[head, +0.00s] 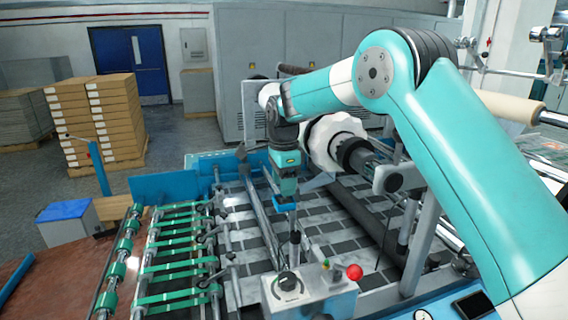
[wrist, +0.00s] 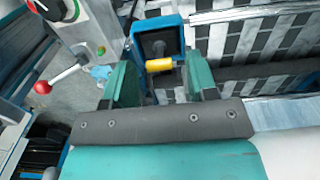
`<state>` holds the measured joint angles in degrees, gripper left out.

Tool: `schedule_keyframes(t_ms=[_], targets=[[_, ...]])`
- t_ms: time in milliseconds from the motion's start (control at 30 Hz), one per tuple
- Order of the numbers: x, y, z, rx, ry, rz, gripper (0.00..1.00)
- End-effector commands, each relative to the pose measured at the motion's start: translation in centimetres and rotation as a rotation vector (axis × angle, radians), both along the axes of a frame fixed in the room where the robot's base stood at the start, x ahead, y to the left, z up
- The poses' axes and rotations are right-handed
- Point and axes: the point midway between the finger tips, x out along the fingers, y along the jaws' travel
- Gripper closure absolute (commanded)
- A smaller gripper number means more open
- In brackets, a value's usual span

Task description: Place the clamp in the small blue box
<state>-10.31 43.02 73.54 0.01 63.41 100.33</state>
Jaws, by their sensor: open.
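My gripper (head: 285,196) hangs low over the laminating machine, pointing down. In the wrist view its two green fingers (wrist: 161,80) stand apart with nothing clearly gripped. A small blue square box (wrist: 137,42) with a dark inside lies just beyond the fingers. A yellow cylindrical piece (wrist: 160,65) shows at the box's near edge, between the fingers. It may be part of the clamp, but I cannot tell. Whether it is inside the box or in front of it is also unclear. In the head view, a bit of blue shows beneath the gripper.
A control box (head: 307,296) with a dial and a red ball lever (head: 354,271) stands close in front of the gripper. Green-banded rollers (head: 175,240) lie to the left. A white roll (head: 333,142) is behind and right. A blue-topped bin (head: 66,211) stands far left.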

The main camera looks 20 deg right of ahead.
Motion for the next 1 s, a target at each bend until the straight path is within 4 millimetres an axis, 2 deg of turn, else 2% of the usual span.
schedule_keyframes(t_ms=[400,600,767,867,967,1000], targets=[[0.1,0.0,8.5,0.000,-0.004,0.000,0.47],[0.0,0.0,10.2,0.000,0.000,0.000,0.47],[-0.3,0.0,10.5,0.000,-0.001,0.020,0.47],[-1.7,0.3,10.9,0.005,-0.009,0.136,0.47],[-4.8,0.9,11.4,0.018,-0.026,0.387,0.47],[-6.6,1.2,11.5,0.027,-0.037,0.516,0.47]])
